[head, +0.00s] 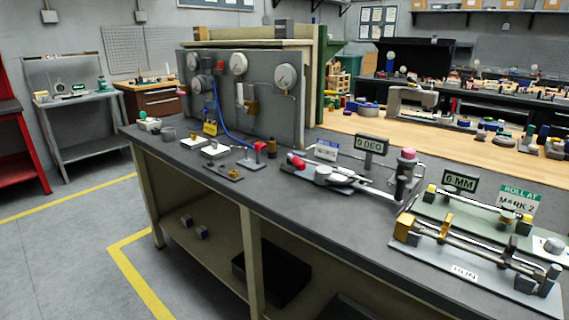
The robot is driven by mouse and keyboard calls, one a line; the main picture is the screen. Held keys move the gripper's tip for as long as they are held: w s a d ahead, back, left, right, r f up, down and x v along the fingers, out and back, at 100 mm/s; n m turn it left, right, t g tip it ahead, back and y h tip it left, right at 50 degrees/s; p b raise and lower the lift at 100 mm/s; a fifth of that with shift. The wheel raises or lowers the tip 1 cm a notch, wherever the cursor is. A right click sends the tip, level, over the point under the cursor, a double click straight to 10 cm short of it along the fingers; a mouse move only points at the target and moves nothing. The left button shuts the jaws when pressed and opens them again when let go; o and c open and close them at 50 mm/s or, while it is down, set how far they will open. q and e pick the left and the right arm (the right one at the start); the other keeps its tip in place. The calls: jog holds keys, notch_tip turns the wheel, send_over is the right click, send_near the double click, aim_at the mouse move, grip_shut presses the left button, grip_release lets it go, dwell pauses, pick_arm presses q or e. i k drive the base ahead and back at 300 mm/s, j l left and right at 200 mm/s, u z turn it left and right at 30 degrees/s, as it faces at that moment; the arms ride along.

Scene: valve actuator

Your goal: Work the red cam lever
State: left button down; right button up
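A lever with a red grip (297,162) lies low along a grey metal fixture (330,178) on the dark workbench, left of the "0 DEG" display (371,145). A small red part (260,145) also stands on a grey base plate (251,163) further left, at the end of a blue hose (228,127). I cannot tell from this distance which of the two is the cam lever. Neither of my grippers is in view.
A gauge panel (270,110) stands at the back of the bench (290,215). At right are a post with a pinkish-red top (407,155), a "6 MM" display (459,182) and a "RUN" rail fixture (464,272). The bench's front strip is mostly clear.

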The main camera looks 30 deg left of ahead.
aim_at(299, 164)
jog(key=i+j, duration=0.2)
jog(key=j, duration=0.15)
jog(key=i+j, duration=0.2)
jog(key=j, duration=0.15)
jog(key=i+j+z, duration=0.1)
jog(key=j, duration=0.3)
jog(key=i+j, duration=0.25)
jog(key=j+z, duration=0.05)
jog(key=j, duration=0.05)
